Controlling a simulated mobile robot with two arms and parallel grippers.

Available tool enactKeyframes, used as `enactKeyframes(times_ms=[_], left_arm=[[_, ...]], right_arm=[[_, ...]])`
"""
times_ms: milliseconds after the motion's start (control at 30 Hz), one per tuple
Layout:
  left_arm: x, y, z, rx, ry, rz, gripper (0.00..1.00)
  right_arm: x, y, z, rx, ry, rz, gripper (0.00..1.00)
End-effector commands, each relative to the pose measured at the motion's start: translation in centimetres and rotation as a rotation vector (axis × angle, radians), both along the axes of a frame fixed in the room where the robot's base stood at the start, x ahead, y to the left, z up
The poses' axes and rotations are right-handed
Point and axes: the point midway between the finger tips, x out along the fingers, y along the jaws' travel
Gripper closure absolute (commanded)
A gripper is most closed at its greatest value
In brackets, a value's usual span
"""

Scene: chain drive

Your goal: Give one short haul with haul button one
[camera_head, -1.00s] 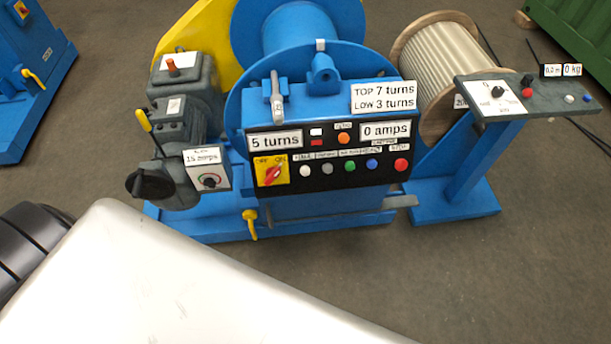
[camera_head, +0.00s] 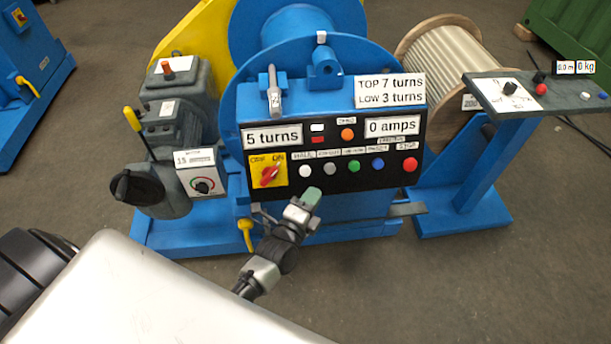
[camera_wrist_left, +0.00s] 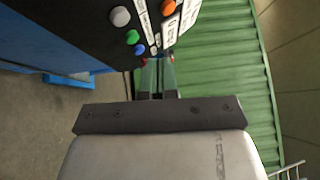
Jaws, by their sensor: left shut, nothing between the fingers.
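The black control panel (camera_head: 290,190) on the blue winch has a row of buttons: a white button (camera_head: 305,171) under a label that seems to begin "HAUL", a grey button (camera_head: 330,169), a green button (camera_head: 354,166), a blue button (camera_head: 377,163) and a red button (camera_head: 410,165). Its displays read 5 turns and 0 amps. My left gripper (camera_head: 312,194) is shut and empty, just below the white and grey buttons in the head view; its distance from the panel is unclear. Its fingers (camera_wrist_left: 157,65) show in the left wrist view, beside the panel's button row. My right gripper is not in view.
A red rotary switch (camera_head: 269,176) sits left of the buttons. A yellow-handled lever (camera_head: 246,235) is below the panel. A grey side console (camera_head: 525,95) on a blue stand is at the right, before a rope reel (camera_head: 450,60). Open floor lies in front.

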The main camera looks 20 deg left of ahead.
Motion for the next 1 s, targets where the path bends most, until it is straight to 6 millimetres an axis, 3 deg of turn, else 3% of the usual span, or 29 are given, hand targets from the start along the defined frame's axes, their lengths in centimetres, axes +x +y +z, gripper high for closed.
enactKeyframes(times_ms=[433, 900, 1000], left_arm=[[0.3, 0.2, -0.2, 0.007, -0.005, 0.001, 1.0], [4.9, 3.0, -3.3, 0.006, -0.007, 0.001, 1.0], [5.7, 3.5, -3.5, 0.009, -0.005, 0.001, 1.0]], right_arm=[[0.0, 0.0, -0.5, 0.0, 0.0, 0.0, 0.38], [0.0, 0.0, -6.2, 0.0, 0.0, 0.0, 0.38], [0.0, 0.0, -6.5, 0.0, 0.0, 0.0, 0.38]])
